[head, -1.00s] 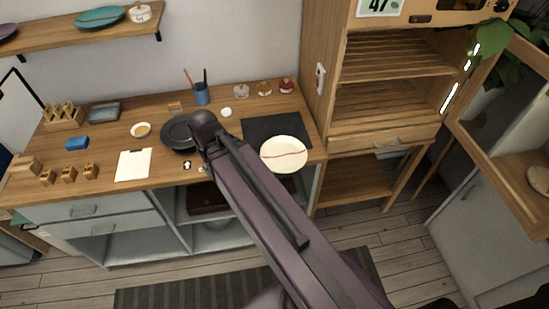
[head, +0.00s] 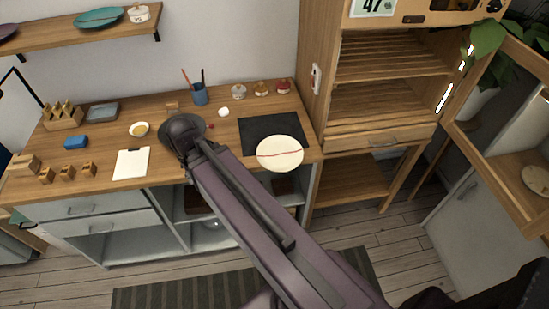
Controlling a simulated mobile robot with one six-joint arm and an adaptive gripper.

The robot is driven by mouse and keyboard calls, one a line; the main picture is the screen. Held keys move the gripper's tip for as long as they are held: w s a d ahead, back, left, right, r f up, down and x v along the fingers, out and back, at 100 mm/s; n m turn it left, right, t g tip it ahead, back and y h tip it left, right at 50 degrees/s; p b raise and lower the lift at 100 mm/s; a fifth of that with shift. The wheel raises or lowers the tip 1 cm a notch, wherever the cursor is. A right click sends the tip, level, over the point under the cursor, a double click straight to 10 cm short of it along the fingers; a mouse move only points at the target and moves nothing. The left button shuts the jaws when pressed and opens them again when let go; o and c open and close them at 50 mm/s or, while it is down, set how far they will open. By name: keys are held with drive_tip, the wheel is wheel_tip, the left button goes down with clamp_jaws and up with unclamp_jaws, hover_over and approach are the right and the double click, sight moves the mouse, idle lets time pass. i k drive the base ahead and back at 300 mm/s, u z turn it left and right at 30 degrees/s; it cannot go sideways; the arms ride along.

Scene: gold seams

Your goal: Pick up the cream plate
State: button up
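The cream plate (head: 279,153) with a thin reddish seam across it lies at the right front of the wooden worktop, partly over a dark mat (head: 262,128). Its front edge reaches the worktop's front edge. My arm crosses the view from the lower right and ends over the worktop, left of the plate. My gripper's fingers are hidden behind the end of the arm, so I cannot see whether they are open or shut. The arm does not cover the plate.
A blue cup (head: 199,95) with tools and small jars (head: 261,89) stand at the back. A wooden cabinet (head: 380,110) stands right.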

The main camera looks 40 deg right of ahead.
sight(277, 153)
drive_tip(key=u, duration=0.05)
drive_tip(key=k, duration=2.1)
drive_tip(key=z, duration=0.9)
drive_tip(key=i, duration=1)
